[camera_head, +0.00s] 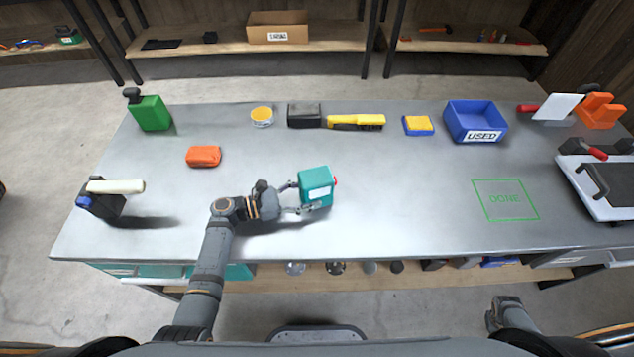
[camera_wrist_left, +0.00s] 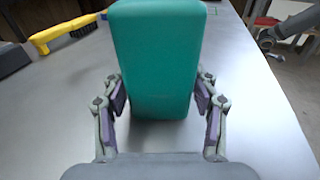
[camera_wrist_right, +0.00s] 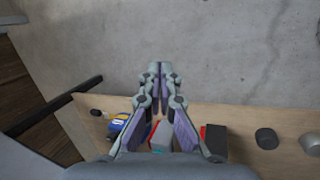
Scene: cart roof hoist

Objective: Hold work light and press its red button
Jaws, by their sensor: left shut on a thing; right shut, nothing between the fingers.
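The work light (camera_head: 316,187) is a teal box with a white panel, near the middle of the table in the head view. Its red button (camera_head: 335,182) shows on its right side. My left gripper (camera_head: 294,196) is shut on the light from the left. In the left wrist view the teal light (camera_wrist_left: 157,60) stands between both fingers, and its button is hidden. I cannot tell whether it touches the table. My right gripper (camera_wrist_right: 157,72) is shut and empty in the right wrist view, away from the light, above the floor and a lower shelf.
A green outlined DONE square (camera_head: 506,200) lies clear at the right. A blue USED bin (camera_head: 476,122), yellow brush (camera_head: 356,122), orange pouch (camera_head: 204,156) and green can (camera_head: 149,113) stand around. A dark tool with a pale top (camera_head: 116,186) is at left.

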